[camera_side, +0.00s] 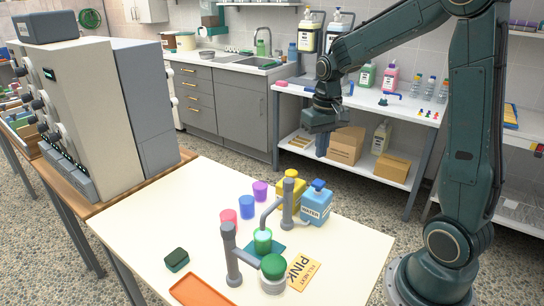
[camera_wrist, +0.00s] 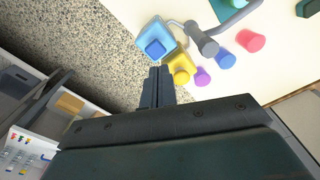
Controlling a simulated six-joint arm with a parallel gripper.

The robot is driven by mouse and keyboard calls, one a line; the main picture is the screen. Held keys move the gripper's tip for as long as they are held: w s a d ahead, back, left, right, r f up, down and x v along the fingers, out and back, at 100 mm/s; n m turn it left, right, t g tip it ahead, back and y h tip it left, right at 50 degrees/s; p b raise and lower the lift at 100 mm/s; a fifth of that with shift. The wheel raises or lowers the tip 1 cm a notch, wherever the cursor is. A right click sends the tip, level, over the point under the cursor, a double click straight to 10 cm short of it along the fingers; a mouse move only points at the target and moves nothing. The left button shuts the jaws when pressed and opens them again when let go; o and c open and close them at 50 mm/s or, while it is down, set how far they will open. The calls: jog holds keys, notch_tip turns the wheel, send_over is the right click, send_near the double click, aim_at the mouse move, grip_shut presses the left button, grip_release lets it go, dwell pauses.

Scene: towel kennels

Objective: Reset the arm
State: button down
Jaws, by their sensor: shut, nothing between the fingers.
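My gripper (camera_side: 322,145) is raised at the end of my dark green arm, beyond the far edge of the cream table (camera_side: 150,222) and well above it. In the wrist view my gripper (camera_wrist: 156,72) shows its two fingers together, with nothing between them. The fingertips appear just below the blue water bottle (camera_wrist: 155,32) in that picture, but the side view shows them apart from it. The blue water bottle (camera_side: 316,204) and a yellow bottle (camera_side: 290,190) stand upright at the table's far edge.
Grey pipe stands (camera_side: 231,260) hold a green cup (camera_side: 263,240) area. A shelf with boxes (camera_side: 346,145) stands behind my gripper.

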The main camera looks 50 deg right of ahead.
jog(key=s+a+r+n+t, duration=0.2)
jog(key=s+a+r, duration=0.2)
jog(key=s+a, duration=0.3)
jog(key=s+a+r+n+t, duration=0.3)
jog(key=s+a+r, duration=0.2)
jog(key=s+a, duration=0.3)
jog(key=shift+s+n, duration=0.15)
jog(key=shift+n, duration=0.15)
jog(key=c, duration=2.1)
grip_release()
